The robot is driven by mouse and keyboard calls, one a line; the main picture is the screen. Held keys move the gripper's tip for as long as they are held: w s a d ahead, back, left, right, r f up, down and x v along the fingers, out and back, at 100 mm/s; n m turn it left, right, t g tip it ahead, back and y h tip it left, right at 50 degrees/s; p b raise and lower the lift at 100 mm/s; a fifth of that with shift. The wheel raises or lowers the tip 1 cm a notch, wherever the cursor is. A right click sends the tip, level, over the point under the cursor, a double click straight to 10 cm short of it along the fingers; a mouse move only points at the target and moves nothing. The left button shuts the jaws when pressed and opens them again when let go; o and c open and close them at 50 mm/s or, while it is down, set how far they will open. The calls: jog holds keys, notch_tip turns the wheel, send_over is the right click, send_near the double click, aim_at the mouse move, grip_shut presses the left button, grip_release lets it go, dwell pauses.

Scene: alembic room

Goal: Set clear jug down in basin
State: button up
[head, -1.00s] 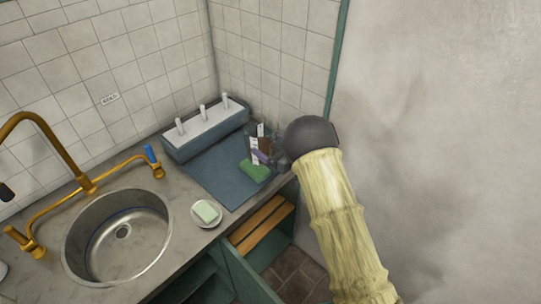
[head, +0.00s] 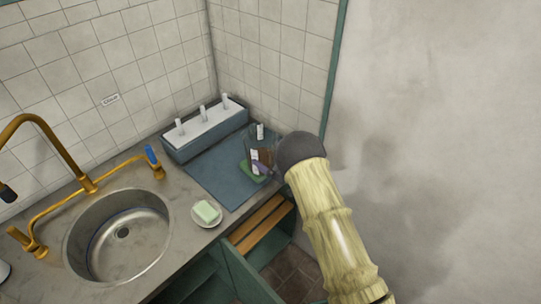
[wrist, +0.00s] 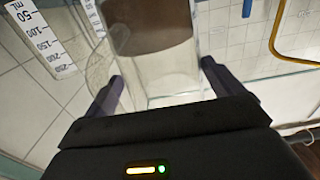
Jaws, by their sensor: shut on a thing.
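The clear jug (head: 262,143) is at the right end of the counter, over the blue mat. It has white marked strips and something brown inside or behind it. My gripper (head: 262,168) is shut on it, with one purple finger showing; my dark wrist hides the rest. In the wrist view the clear wall of the jug (wrist: 172,70) stands between the two purple fingers. I cannot tell whether its bottom touches the mat. The basin (head: 152,218) is a round steel sink at left, empty, with a drain in its floor.
A brass tap (head: 60,150) arches over the basin's left side, with a blue-tipped handle (head: 152,155) behind. A soap dish (head: 206,214) lies between basin and mat (head: 205,172). A pegged rack (head: 205,127) stands behind the mat. A green sponge (head: 250,174) is partly hidden.

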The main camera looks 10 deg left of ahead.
jog(key=o, duration=1.1)
jog(key=shift+f, duration=0.1)
jog(key=shift+r, duration=0.2)
jog(key=shift+s+d+f, duration=0.15)
jog(key=shift+d, duration=0.15)
jog(key=b+v, duration=0.3)
jog(key=v, duration=0.8)
jog(key=shift+s+d+b, duration=0.15)
jog(key=shift+b, duration=0.2)
